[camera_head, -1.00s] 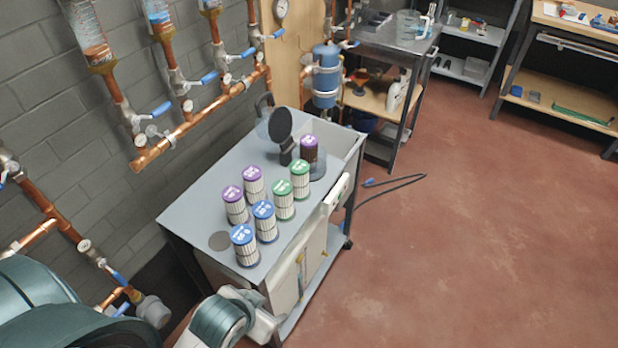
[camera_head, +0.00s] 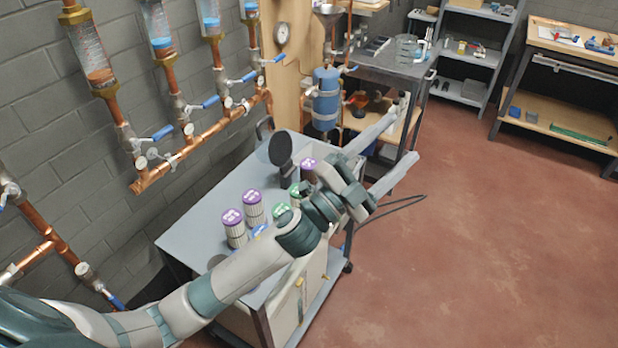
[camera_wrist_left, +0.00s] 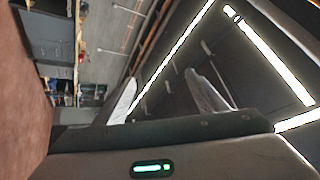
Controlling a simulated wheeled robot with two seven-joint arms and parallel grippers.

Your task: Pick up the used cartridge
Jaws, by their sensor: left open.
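The used cartridge (camera_head: 308,162), with a purple top and a dark brown body in the earlier view, stands at the far right of the grey cart top (camera_head: 190,225). The cartridge is not visible there. My right gripper is not in view.
Two pale cartridges with purple tops (camera_head: 233,226) stand on the cart; green-topped (camera_head: 294,191) and blue-topped ones are partly hidden by my arm. A black round disc on a stand (camera_head: 281,150) is beside the used cartridge. Pipes line the wall. Red floor (camera_head: 480,260) is open at right.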

